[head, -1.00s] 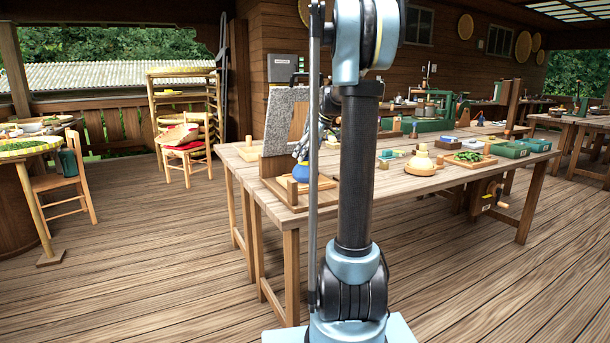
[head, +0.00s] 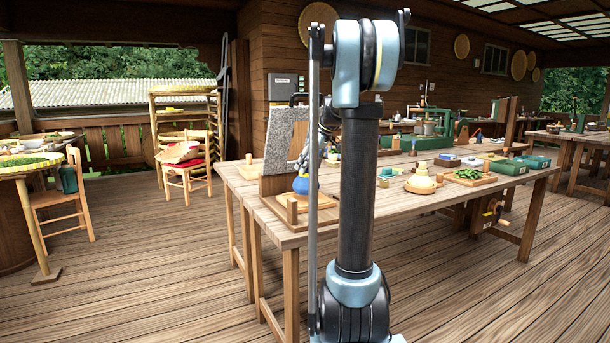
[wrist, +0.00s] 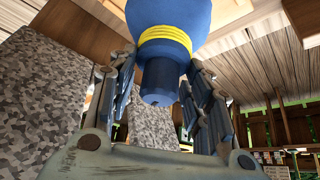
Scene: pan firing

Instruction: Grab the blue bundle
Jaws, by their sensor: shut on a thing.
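The blue bundle (wrist: 168,30) is a rounded blue sack with a yellow band around its neck and a narrow blue end, seen large in the wrist view. My gripper (wrist: 165,82) is shut on it, with one finger on each side of the neck below the band. In the head view the bundle (head: 304,185) is small, over a wooden stand (head: 270,203) at the table's left end.
A grey speckled slab (head: 280,140) stands upright right beside the bundle. The wooden table (head: 400,203) holds a yellowish domed object (head: 421,178), a board of green leaves (head: 468,175) and green boxes (head: 508,166). Open floor (head: 150,270) lies at front left.

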